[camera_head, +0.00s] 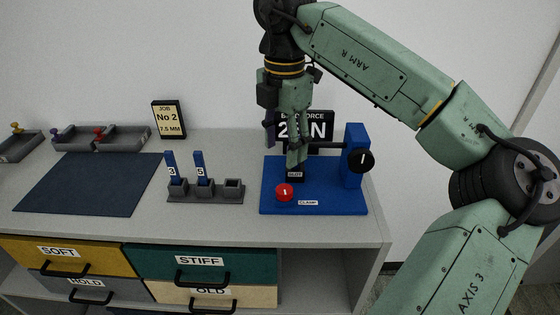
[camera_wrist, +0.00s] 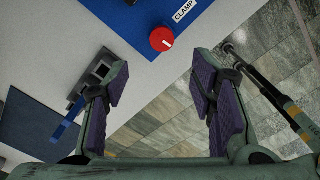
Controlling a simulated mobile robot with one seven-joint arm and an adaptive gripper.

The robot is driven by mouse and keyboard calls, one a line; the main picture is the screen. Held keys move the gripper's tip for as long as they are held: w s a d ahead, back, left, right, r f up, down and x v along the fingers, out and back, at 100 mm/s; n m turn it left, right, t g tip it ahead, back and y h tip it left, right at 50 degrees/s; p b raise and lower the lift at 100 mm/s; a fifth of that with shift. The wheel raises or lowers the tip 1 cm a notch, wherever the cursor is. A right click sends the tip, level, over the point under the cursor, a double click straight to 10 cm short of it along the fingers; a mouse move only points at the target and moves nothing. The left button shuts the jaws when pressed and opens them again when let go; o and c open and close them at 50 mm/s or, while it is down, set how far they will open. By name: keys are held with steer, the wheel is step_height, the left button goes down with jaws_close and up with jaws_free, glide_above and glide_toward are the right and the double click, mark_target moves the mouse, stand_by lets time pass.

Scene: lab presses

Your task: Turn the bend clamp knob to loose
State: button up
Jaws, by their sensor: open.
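The red clamp knob (camera_head: 284,192) with a white mark sits at the front left of the blue press base (camera_head: 330,205), beside a label reading CLAMP (camera_head: 308,203). The knob also shows in the wrist view (camera_wrist: 162,39), above the gap between the fingers, with its mark slanting. My gripper (camera_head: 284,143) is open and empty. It hangs above the base, behind the red knob in the head view, and touches no knob that I can see. Its purple-padded fingers (camera_wrist: 160,80) are wide apart in the wrist view.
A black knob (camera_head: 361,160) is on the press's blue upright (camera_head: 354,135). A force sign (camera_head: 318,122) stands behind, partly hidden by my gripper. A grey holder (camera_head: 232,195) with blue strips 3 and 5 is to the left. A dark mat (camera_head: 90,183) lies further left.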

mark_target(284, 189)
step_height(284, 189, down, 11)
steer(key=p, duration=0.2)
steer(key=shift+d+r+p, duration=0.15)
steer(key=shift+r+p, duration=0.05)
steer(key=shift+p, duration=0.15)
steer(key=c, duration=1.1)
